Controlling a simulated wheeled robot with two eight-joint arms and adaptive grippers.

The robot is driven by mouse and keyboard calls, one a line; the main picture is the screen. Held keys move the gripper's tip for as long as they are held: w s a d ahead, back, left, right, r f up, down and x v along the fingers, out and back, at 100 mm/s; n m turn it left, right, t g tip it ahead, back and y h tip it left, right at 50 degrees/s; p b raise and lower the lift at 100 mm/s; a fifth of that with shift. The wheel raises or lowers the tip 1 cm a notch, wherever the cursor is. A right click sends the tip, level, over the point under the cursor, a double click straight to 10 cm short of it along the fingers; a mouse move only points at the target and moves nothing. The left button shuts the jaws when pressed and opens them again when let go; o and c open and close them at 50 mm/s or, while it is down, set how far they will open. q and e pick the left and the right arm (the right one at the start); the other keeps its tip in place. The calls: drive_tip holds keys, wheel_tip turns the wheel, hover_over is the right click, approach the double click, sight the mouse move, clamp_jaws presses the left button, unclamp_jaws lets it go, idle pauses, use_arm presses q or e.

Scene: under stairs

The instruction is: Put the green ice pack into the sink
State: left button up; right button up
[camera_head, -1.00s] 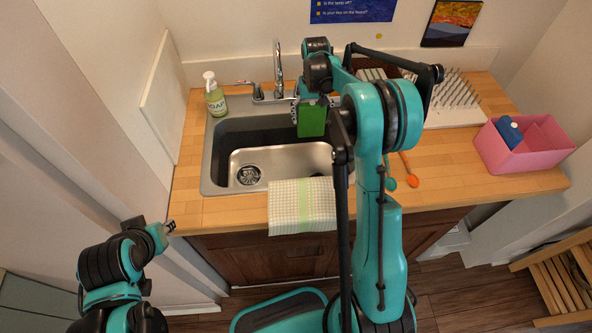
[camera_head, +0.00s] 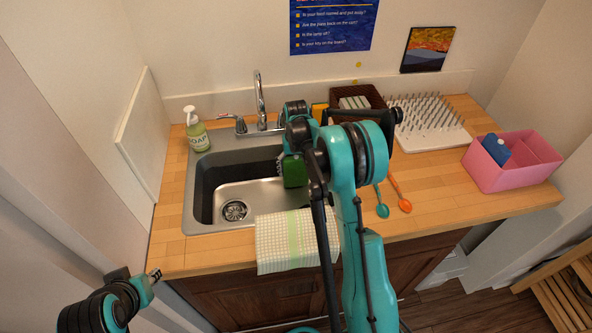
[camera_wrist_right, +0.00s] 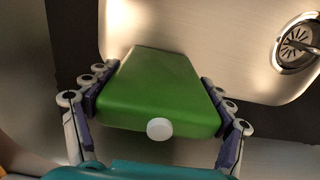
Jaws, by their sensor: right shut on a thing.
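The green ice pack (camera_head: 294,171) is in my right gripper (camera_head: 289,160), over the right part of the sink (camera_head: 208,187). In the right wrist view the ice pack (camera_wrist_right: 158,92) shows its white cap, with a finger pressed on each side of it. The sink's metal floor and drain (camera_wrist_right: 297,42) lie beyond it there. I cannot tell whether the pack touches the sink floor. My left gripper (camera_head: 153,275) is at the lower left, in front of the counter edge, and looks empty; its finger gap is too small to judge.
A soap bottle (camera_head: 196,130) and the faucet (camera_head: 261,101) stand behind the sink. A checked towel (camera_head: 285,241) hangs over its front edge. To the right are two spoons (camera_head: 399,193), a pegged rack (camera_head: 430,122), a brown basket (camera_head: 369,91) and a pink bin (camera_head: 512,161) holding a blue item.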

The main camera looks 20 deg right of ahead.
drive_tip(key=shift+s, duration=0.1)
drive_tip(key=o, duration=1.3)
drive_tip(key=shift+f, duration=0.1)
drive_tip(key=shift+c, duration=0.2)
